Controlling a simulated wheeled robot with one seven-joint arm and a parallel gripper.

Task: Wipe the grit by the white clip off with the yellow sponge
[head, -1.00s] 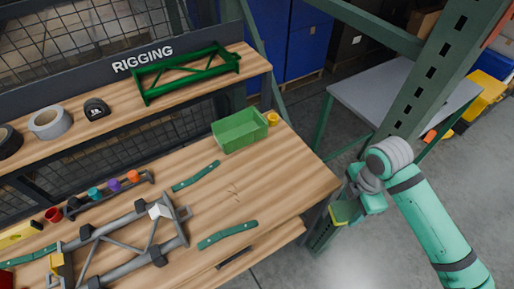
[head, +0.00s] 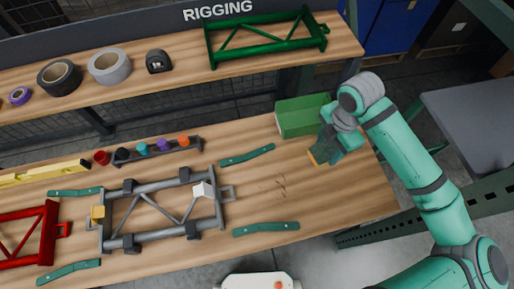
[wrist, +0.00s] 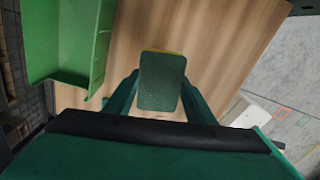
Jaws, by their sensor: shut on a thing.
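The yellow sponge (head: 313,158) is between the fingers of my gripper (head: 327,150), over the right part of the bench. In the wrist view the sponge (wrist: 162,82) shows a dark green face with a thin yellow edge, and my gripper (wrist: 162,98) is shut on it. The grit (head: 273,186) is a patch of thin dark marks on the wood, left of the sponge and apart from it. The white clip (head: 203,191) sits on the right end of the grey frame (head: 160,234), left of the grit.
A green bin (head: 300,118) stands just behind my gripper. Green straps (head: 247,155) lie behind and in front of the grit (head: 266,228). The wood around the grit is clear.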

